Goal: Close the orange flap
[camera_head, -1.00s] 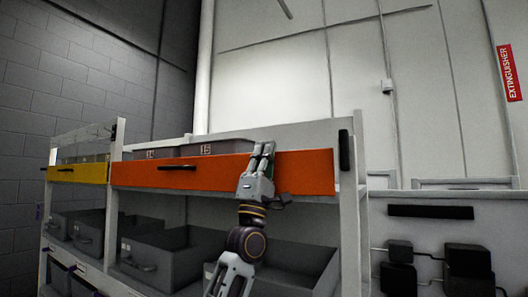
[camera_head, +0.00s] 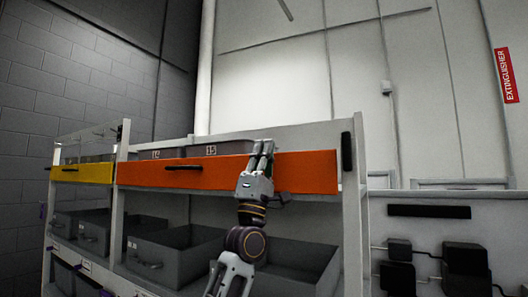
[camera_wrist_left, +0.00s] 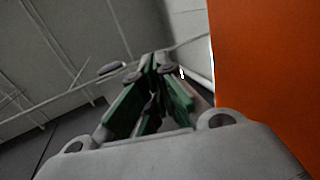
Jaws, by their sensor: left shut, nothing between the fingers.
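The orange flap (camera_head: 218,174) is a long panel with a dark handle (camera_head: 187,167) across the front of the shelf's upper tier. It stands roughly upright; I cannot tell whether it is fully closed. My left gripper (camera_head: 262,149) points up in front of the flap, right of its middle, and covers part of it. In the left wrist view, the gripper's fingers (camera_wrist_left: 158,75) are together and empty. The flap (camera_wrist_left: 270,75) fills the right side there, close beside the gripper. Contact between them cannot be told. My right gripper is out of view.
Grey bins stand behind the flap, and open grey bins (camera_head: 150,262) sit on the tier below. A yellow flap (camera_head: 82,173) is at the left. A right shelf post (camera_head: 352,220) stands beside the orange flap. Dark boxes (camera_head: 468,258) are mounted at the right.

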